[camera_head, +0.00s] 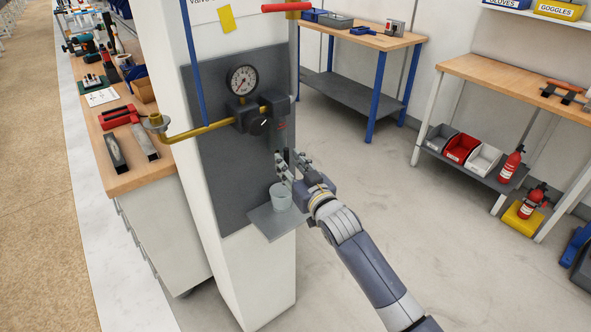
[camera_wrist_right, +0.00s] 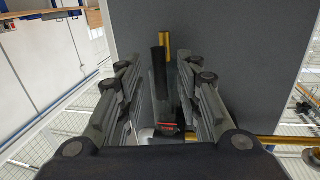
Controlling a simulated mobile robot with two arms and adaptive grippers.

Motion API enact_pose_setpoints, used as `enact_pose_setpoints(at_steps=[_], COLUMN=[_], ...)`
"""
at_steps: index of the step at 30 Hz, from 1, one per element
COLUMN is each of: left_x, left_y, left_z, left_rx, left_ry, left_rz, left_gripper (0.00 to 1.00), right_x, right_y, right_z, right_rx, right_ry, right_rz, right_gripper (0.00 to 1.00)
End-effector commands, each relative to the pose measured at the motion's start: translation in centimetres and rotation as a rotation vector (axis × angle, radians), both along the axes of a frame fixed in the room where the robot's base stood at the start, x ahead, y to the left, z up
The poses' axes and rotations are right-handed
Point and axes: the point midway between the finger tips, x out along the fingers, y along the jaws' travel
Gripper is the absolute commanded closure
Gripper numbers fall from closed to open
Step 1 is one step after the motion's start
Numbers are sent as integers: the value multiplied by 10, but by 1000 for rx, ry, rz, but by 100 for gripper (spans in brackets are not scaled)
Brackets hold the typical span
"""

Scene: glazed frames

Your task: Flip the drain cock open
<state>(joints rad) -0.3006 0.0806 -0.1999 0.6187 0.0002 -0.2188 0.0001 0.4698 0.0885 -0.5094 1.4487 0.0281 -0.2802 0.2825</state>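My right gripper (camera_head: 292,167) is at the right edge of the grey panel, under the regulator and above the cup. In the right wrist view its two fingers (camera_wrist_right: 160,85) stand apart. A dark upright bar (camera_wrist_right: 159,75), which looks like the drain cock's lever, stands between them with gaps on both sides. A brass piece (camera_wrist_right: 165,43) shows beyond it, and a small red mark lies lower down. In the head view the cock is mostly hidden behind the gripper, so I cannot tell its position. My left gripper is in neither view.
A pressure gauge (camera_head: 242,80), a black regulator (camera_head: 262,116) and a brass pipe (camera_head: 205,131) are on the grey panel (camera_head: 222,175). A pale cup (camera_head: 280,197) stands on a small shelf (camera_head: 262,222). A red lever (camera_head: 286,8) is above.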

Motion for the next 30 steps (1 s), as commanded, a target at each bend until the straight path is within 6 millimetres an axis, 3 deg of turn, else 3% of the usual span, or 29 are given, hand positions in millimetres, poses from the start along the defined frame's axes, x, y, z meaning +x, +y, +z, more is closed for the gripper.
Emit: enact_pose_setpoints(at_steps=[5, 19, 30], left_x=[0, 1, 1], left_y=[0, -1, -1], left_z=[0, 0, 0], left_rx=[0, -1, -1], left_ry=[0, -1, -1], left_rz=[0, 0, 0], left_gripper=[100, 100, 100], right_x=[-15, -91, -108], right_y=[-7, -43, -51], right_z=[-1, 0, 2], right_rx=[0, 0, 1], right_ry=[1, 3, 0], right_rz=[0, 0, -1], right_gripper=[68, 68, 68])
